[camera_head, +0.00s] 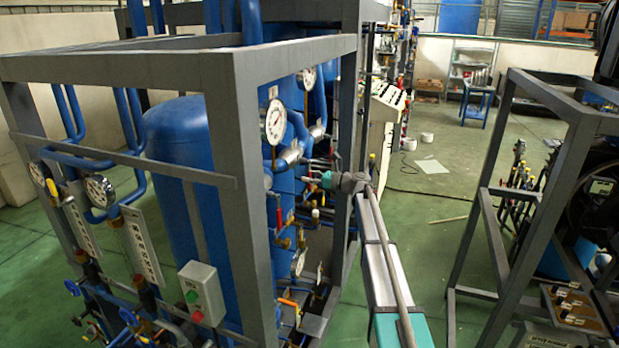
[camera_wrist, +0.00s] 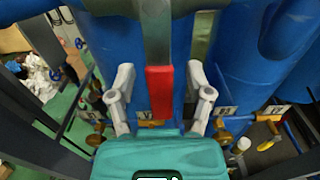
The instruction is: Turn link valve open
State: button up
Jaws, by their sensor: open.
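In the wrist view, a grey bar with a red end (camera_wrist: 160,84), which looks like a valve handle, hangs from the top of the picture. Whether it is the link valve handle I cannot tell. My gripper (camera_wrist: 160,72) is open, with one finger on each side of the red part and a gap showing on both sides. In the head view, my gripper (camera_head: 308,172) reaches in at the frame beside the blue tank, near a white gauge (camera_head: 275,122). The handle cannot be made out clearly there.
Blue tanks (camera_head: 178,150) stand inside a grey metal frame (camera_head: 246,200), whose posts are close to my arm. Several small valves with coloured handles sit below my gripper. A second grey frame (camera_head: 470,230) stands at the right.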

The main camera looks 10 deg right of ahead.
grip_shut()
jog(key=shift+a, duration=0.2)
dwell(0.4)
